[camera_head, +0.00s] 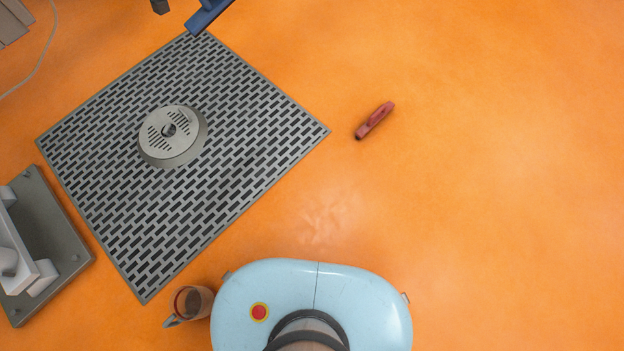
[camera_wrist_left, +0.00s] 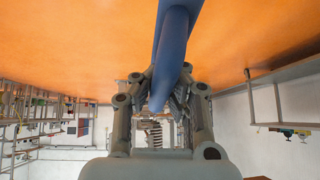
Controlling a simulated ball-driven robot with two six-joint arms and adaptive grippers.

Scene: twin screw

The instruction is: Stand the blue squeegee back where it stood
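The blue squeegee (camera_wrist_left: 174,50) fills the middle of the left wrist view as a long blue shaft running between my left gripper's fingers. My left gripper (camera_wrist_left: 160,85) is shut on this shaft, with a finger on each side. In the head view a blue piece (camera_head: 208,14), seemingly part of the squeegee, shows at the top edge above the grating's far corner; the rest is cut off. I cannot tell from this whether it touches the floor. My right gripper is in neither view.
A grey slotted grating (camera_head: 250,88) lies on the orange floor with a round metal disc (camera_head: 172,134) on it. A red object (camera_head: 375,120) lies to its right. A mug (camera_head: 192,302) stands near my base. A grey plate with white parts (camera_head: 50,235) is at left. The right floor is clear.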

